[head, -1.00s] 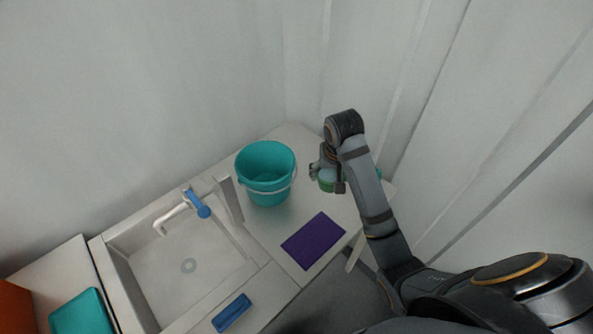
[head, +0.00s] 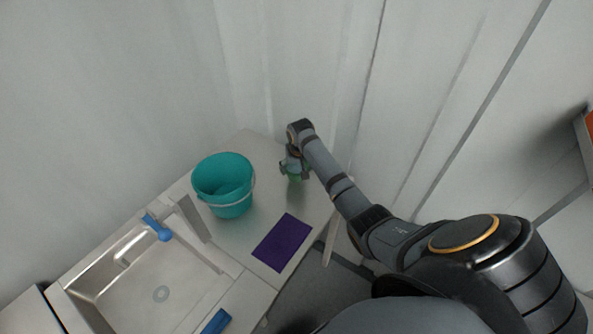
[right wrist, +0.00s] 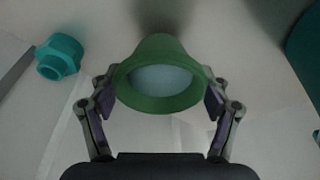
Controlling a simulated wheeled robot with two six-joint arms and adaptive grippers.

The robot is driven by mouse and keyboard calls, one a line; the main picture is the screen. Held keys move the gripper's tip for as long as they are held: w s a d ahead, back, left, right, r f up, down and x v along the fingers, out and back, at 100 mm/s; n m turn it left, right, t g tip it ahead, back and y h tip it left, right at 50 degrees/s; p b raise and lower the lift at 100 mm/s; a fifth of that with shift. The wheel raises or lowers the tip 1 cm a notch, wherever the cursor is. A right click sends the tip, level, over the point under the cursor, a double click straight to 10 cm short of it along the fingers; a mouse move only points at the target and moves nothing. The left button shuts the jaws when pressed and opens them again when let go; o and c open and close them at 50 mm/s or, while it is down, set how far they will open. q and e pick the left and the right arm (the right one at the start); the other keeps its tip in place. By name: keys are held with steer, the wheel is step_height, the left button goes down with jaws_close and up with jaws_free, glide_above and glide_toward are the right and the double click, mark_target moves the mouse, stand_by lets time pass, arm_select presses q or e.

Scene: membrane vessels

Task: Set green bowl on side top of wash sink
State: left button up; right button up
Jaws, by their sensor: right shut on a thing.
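The green bowl (right wrist: 160,98) is between the two fingers of my right gripper (right wrist: 160,100) in the right wrist view, with its round opening facing the camera. The fingers press on its left and right sides. In the head view my right gripper (head: 295,170) is over the far right part of the side top (head: 265,210), and a bit of green bowl (head: 295,178) shows under it. I cannot tell whether the bowl touches the surface. The wash sink (head: 150,280) is at the lower left with a blue-handled tap (head: 157,228). My left gripper is not in view.
A teal bucket (head: 225,190) stands on the side top, left of my right gripper. A purple cloth (head: 282,242) lies near the front edge. A blue item (head: 217,322) lies at the sink's front rim. A teal fitting (right wrist: 60,57) shows in the right wrist view.

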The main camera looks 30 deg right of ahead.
steer(key=shift+f, duration=0.8)
steer(key=shift+f, duration=0.1)
steer(key=o, duration=1.5)
steer(key=shift+s+f, duration=0.1)
steer(key=b+v, duration=0.1)
steer(key=v, duration=1.1)
steer(key=shift+r, duration=0.25)
steer(key=shift+a+f, duration=0.1)
steer(key=shift+f, duration=0.05)
